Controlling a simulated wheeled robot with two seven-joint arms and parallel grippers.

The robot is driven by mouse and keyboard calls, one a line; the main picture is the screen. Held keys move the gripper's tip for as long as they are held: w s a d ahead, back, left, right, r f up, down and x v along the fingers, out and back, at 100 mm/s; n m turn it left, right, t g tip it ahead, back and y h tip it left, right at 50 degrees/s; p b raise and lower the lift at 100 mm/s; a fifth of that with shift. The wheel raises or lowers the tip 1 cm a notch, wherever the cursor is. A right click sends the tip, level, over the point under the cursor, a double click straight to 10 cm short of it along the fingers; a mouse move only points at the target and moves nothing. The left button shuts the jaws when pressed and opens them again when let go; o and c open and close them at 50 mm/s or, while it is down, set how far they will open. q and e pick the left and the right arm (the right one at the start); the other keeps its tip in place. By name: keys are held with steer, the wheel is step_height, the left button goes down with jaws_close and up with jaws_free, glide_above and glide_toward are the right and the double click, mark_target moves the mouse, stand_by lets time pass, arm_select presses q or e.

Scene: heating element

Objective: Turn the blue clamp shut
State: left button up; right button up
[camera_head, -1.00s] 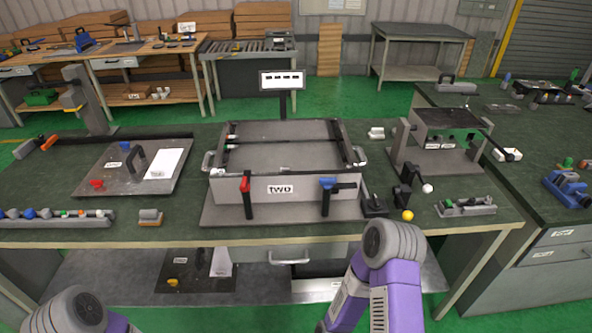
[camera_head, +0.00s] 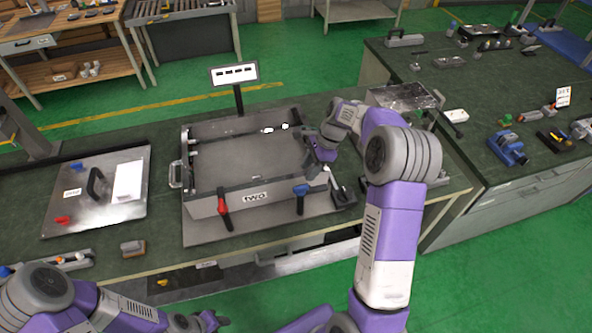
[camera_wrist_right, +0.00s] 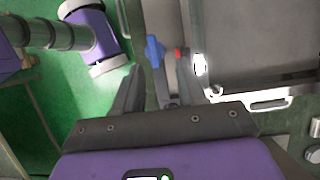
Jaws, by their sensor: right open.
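The blue clamp (camera_head: 301,190) is on the front right of the grey box marked "two" (camera_head: 285,180), its blue handle on top of a dark upright bar. My right gripper (camera_head: 317,166) is open and empty, above and just behind the clamp near the box's right front corner. In the right wrist view the blue clamp (camera_wrist_right: 154,52) lies between the two spread fingers (camera_wrist_right: 158,78), which do not appear to touch it. The red clamp (camera_head: 222,206) is on the front left of the box. My left gripper (camera_head: 212,321) is low at the bottom edge, its fingers unclear.
A metal plate (camera_head: 110,205) with a black handle lies left of the box. A black lever block (camera_head: 343,195) stands close right of the blue clamp, near my right arm. A sign (camera_head: 235,73) rises behind the box.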

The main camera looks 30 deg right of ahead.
mark_target(301, 187)
steer(key=x, duration=0.4)
steer(key=s+x, duration=0.1)
steer(key=shift+a+f, duration=0.25)
steer(key=shift+f, duration=0.15)
steer(key=shift+w+a+f, duration=0.1)
steer(key=shift+a+f, duration=0.05)
steer(key=shift+f, duration=0.25)
steer(key=shift+c, duration=0.3)
jaws_close()
